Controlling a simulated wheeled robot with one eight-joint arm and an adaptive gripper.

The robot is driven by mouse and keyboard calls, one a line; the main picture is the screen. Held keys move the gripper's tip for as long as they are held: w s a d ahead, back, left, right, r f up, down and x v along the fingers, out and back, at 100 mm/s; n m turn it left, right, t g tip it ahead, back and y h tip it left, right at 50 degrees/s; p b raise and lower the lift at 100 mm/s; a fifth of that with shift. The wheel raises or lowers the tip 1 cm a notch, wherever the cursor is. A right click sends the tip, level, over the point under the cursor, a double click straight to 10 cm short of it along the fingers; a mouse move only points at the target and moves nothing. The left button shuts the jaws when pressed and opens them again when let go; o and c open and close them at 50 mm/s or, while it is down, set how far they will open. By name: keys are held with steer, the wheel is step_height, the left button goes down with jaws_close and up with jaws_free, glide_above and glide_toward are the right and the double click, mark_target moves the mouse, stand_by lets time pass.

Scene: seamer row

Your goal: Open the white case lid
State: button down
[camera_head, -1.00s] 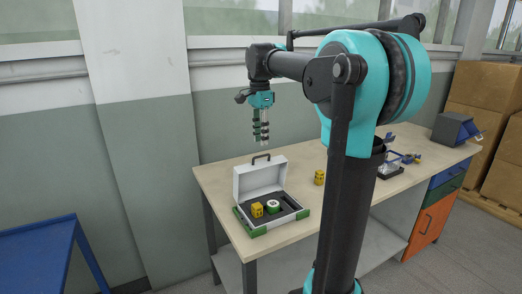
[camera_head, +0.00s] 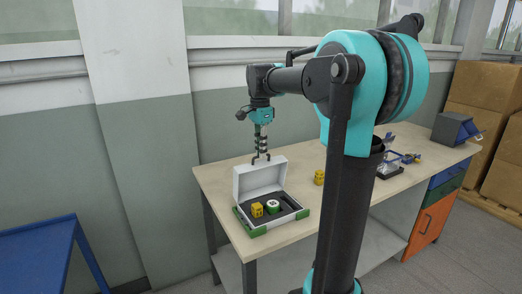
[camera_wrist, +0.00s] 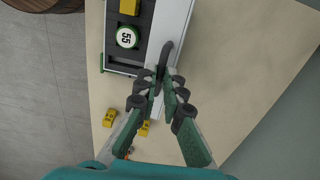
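The white case (camera_head: 250,224) stands on the bench, with green corners and a dark insert. Its lid (camera_head: 262,178) is raised, about upright at the back, with a dark handle (camera_head: 255,160) on its top edge. In the wrist view the lid (camera_wrist: 180,25) and handle (camera_wrist: 166,57) also show. My gripper (camera_head: 261,155) points down at the handle; in the wrist view its fingertips (camera_wrist: 166,80) flank the handle's near end. Whether they touch or clamp it I cannot tell. A yellow block (camera_head: 257,210) and a green-and-white round piece (camera_head: 273,206) sit in the insert.
A yellow block (camera_head: 319,177) stands on the bench (camera_head: 290,240) right of the case. Blue and grey items (camera_head: 400,160) and a bin (camera_head: 456,129) lie farther right. The wall is close behind. A blue table (camera_head: 35,245) is at left.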

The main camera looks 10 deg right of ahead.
stand_by(0.4)
steer(key=shift+s+d+t, duration=0.3)
steer(key=shift+s+t, duration=0.1)
steer(key=shift+s, duration=0.45)
steer(key=shift+s+d+f, duration=0.15)
steer(key=shift+s+d, duration=0.05)
steer(key=shift+s, duration=0.4)
steer(key=c, duration=1.6)
jaws_free()
steer(key=shift+c, duration=0.2)
step_height(320, 180, up, 12)
steer(key=shift+s, duration=0.25)
